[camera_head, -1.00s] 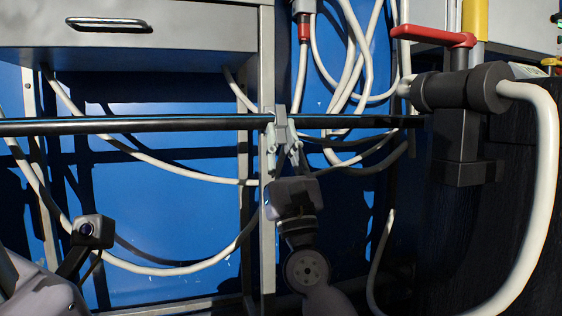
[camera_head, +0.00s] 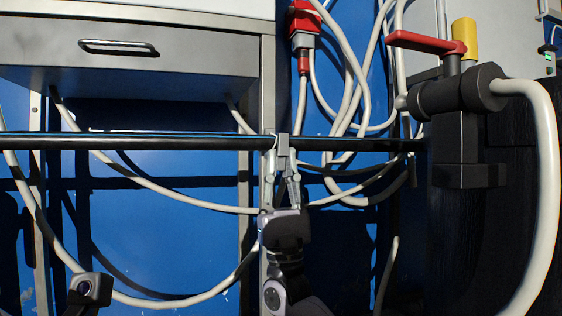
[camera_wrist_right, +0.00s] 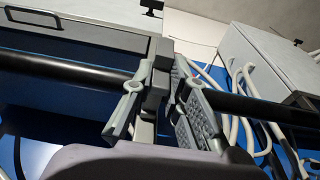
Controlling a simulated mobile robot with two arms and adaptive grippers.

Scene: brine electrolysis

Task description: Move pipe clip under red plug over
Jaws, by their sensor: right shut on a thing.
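The grey pipe clip (camera_head: 283,148) sits around the black horizontal pipe (camera_head: 140,142), just right of a vertical metal post. My right gripper (camera_head: 281,168) comes up from below and is shut on the clip, one finger on each side. In the right wrist view the dark clip (camera_wrist_right: 157,82) stands between the two grey fingers, with the pipe running out to both sides. The red plug (camera_head: 302,20) hangs higher up and slightly right of the clip. My left gripper is not in view; only a part of my left arm shows at lower left.
White cables (camera_head: 355,80) hang behind and above the pipe on the right. A black valve with a red handle (camera_head: 425,42) and a thick white hose (camera_head: 545,180) stand at right. A grey drawer (camera_head: 130,60) is above left. The pipe left of the post is clear.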

